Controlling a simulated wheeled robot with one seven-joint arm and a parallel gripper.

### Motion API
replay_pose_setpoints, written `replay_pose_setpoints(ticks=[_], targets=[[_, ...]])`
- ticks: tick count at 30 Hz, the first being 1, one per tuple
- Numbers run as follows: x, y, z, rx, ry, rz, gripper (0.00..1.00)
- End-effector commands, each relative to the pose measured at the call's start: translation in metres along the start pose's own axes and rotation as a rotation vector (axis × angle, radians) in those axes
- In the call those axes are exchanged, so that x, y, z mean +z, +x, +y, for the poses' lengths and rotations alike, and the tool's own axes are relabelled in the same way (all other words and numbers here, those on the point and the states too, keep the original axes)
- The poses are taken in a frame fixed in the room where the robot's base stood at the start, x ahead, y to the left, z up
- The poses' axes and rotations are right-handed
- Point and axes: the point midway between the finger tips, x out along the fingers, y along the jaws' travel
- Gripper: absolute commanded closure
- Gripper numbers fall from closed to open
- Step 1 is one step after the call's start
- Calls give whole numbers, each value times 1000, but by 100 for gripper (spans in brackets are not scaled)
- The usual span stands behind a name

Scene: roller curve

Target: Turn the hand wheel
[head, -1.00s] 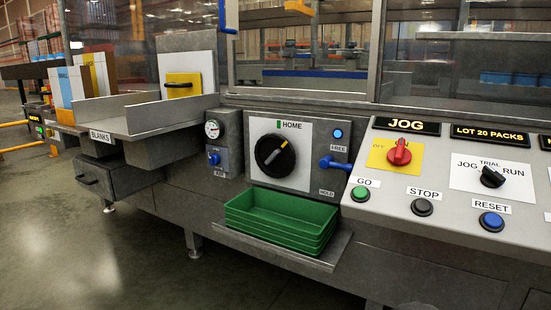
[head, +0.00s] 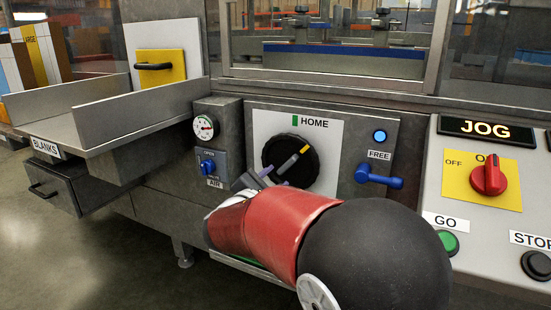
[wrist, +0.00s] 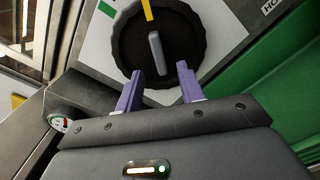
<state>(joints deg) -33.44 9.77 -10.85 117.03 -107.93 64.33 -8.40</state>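The hand wheel (head: 275,154) is a black round knob with a grey bar and a yellow mark, on a white panel labelled HOME with a green mark at the top. In the wrist view the wheel (wrist: 125,42) lies straight ahead. My gripper (wrist: 158,74) is open, its two purple fingers on either side of the grey bar's near end, with gaps. I cannot tell whether the fingertips touch the wheel.
A blue lever (head: 380,179) labelled FREE sits right of the wheel, below a lit blue lamp (head: 380,136). A gauge (head: 205,128) and a blue air valve (head: 207,165) are at its left. A green tray (wrist: 265,100) lies below, mostly hidden by my arm in the head view.

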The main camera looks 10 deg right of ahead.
Motion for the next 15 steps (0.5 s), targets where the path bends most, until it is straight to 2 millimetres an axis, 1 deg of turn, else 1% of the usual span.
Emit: replay_pose_setpoints(ticks=[4,12,15], targets=[[-1,12,4,13,-13,-5,62],[0,56,3,9,-11,-5,62],[-1,68,4,10,-10,-3,62]])
